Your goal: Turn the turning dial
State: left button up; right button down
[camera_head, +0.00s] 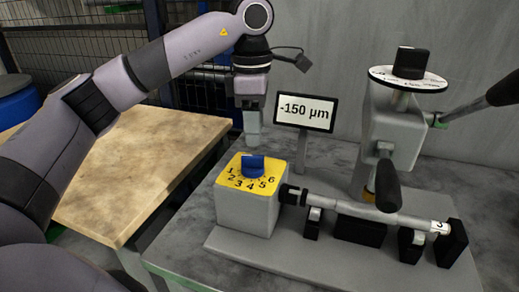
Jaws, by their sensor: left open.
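The turning dial (254,164) is a blue knob on a grey box (243,210) with a yellow top plate (233,168) numbered 1 to 6. My left gripper (252,142) hangs pointing down just above and behind the knob, apart from it as far as I can see. It is open, though its fingers look close together from this angle. A small display (304,112) behind the box reads -150 µm. My right gripper is not in view.
A grey grinder head (390,130) with a black-knobbed white disc (408,79) and black-handled levers stands at the right. A shaft (360,208) lies in black supports on the grey base. A wooden table (130,185) is at the left.

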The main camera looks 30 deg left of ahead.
aim_at(252, 156)
pick_arm(q)
jog(key=shift+a+r, duration=0.15)
jog(key=shift+a, duration=0.25)
jog(key=shift+f, duration=0.35)
notch_tip(252, 156, down, 6)
jog(key=shift+f, duration=0.1)
grip_shut()
